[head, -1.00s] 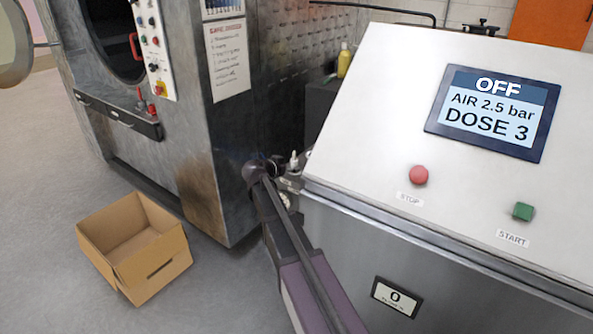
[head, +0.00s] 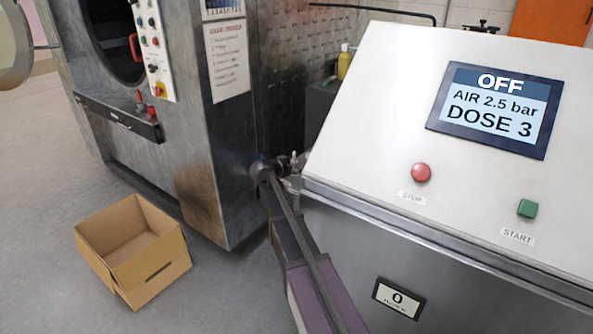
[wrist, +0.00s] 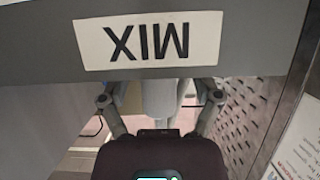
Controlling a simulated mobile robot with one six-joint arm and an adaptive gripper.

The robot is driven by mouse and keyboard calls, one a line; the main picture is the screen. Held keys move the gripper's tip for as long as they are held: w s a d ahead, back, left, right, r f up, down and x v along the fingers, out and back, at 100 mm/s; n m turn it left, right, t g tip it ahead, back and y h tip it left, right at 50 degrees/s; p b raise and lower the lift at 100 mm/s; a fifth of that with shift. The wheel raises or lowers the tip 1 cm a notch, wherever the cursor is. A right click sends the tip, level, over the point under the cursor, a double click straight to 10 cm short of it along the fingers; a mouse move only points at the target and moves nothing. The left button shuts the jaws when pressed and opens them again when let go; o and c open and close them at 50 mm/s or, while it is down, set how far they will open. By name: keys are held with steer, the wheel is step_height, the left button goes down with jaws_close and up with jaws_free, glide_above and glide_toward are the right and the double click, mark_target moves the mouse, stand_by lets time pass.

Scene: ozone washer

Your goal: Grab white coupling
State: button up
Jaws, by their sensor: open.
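A pale, roughly cylindrical piece (wrist: 160,98), which looks like the white coupling, stands between the fingers of my gripper (wrist: 160,88) in the wrist view. The gripper is open, one finger on each side, with visible gaps to the piece. The finger ends and the top of the piece run up to the edge of a grey panel, so I cannot tell whether they touch anything there. In the head view a small pale upright tip (head: 294,158) shows beside my gripper, at the gap between the washer and the console. My arm hides much of that spot.
A grey panel with a MIX label (wrist: 148,41), upside down, spans the top of the wrist view. The console (head: 385,130) reads OFF, AIR 2.5 bar, DOSE 3. The washer (head: 200,130) stands left of my arm. An open cardboard box (head: 133,250) is on the floor.

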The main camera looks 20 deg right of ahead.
mark_target(294, 160)
jaws_close()
steer(key=shift+r, duration=0.1)
step_height(294, 160, up, 3)
steer(key=p, duration=0.3)
steer(key=shift+r, duration=0.2)
steer(key=shift+s+a+r+p, duration=0.2)
steer(key=shift+s+p, duration=0.05)
steer(key=shift+p, duration=0.2)
steer(key=s+a+r+p, duration=0.1)
steer(key=s+a, duration=0.9)
steer(key=a, duration=0.1)
steer(key=shift+s+a, duration=0.2)
